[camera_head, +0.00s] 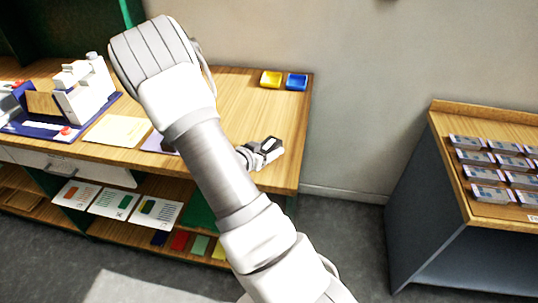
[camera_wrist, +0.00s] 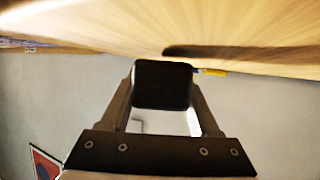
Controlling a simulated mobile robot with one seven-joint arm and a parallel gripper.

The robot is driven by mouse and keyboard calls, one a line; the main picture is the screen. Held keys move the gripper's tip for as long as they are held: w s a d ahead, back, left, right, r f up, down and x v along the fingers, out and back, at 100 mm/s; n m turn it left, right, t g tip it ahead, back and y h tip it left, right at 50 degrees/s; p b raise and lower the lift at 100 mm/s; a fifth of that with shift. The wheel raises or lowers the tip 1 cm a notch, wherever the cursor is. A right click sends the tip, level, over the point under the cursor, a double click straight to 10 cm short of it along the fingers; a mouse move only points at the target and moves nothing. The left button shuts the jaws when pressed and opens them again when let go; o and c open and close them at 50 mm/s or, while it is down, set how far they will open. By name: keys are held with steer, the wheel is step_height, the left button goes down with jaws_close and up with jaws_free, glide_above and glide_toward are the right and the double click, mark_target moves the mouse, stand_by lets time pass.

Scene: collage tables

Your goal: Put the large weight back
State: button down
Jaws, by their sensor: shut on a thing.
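In the wrist view, a dark, square-faced block with rounded corners, which I take to be the large weight (camera_wrist: 162,85), sits between the two fingers of my gripper (camera_wrist: 162,98). The fingers are shut on its sides. A dark shadow lies on the wooden surface close by. In the head view, my gripper (camera_head: 263,150) is near the right end of the wooden table (camera_head: 240,100), beyond my arm. The weight is too small there to make out clearly. Where it belongs cannot be told; my arm hides part of the table.
A white apparatus (camera_head: 85,90) and a beige sheet (camera_head: 117,131) are on the left. A separate cabinet (camera_head: 430,210) with several packets stands right, across a floor gap.

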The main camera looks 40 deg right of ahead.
steer(key=shift+f, duration=0.3)
steer(key=shift+f, duration=0.15)
steer(key=shift+c, duration=0.6)
jaws_free()
